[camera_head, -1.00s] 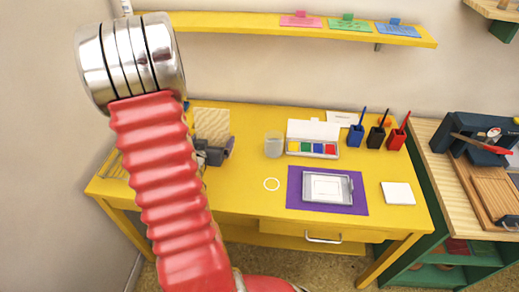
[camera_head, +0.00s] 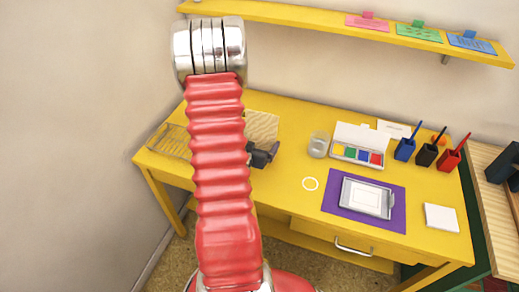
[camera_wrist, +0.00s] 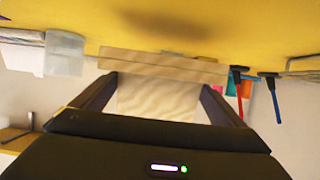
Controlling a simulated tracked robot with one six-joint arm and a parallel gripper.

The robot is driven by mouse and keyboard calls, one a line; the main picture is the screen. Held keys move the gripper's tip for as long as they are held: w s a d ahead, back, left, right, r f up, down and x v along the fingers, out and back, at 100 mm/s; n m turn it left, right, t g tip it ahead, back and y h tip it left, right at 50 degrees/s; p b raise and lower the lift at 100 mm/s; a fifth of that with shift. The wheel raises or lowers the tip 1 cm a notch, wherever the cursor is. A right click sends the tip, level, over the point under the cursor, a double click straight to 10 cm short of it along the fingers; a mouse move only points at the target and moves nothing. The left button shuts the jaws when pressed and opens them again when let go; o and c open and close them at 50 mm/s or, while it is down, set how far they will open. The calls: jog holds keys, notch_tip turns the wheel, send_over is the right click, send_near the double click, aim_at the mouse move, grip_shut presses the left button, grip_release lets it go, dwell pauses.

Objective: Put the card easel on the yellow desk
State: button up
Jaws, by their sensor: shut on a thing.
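The card easel (camera_head: 262,125) is a pale wooden board, partly hidden behind my arm over the left part of the yellow desk (camera_head: 285,170). In the wrist view, the easel's board (camera_wrist: 158,98) and crosswise ledge sit between the two dark fingers. My gripper (camera_head: 264,153) is shut on the easel; it also shows in the wrist view (camera_wrist: 155,95). The desk surface fills the top of the wrist view, with a soft shadow beside the easel. I cannot tell whether the easel touches the desk.
A wire rack (camera_head: 170,141) stands at the desk's left end. A yellow shelf (camera_head: 320,22) hangs above.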

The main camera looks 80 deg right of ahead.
jog(key=shift+f, duration=0.15)
jog(key=shift+f, duration=1.95)
jog(key=o, duration=0.8)
jog(key=shift+f, duration=0.1)
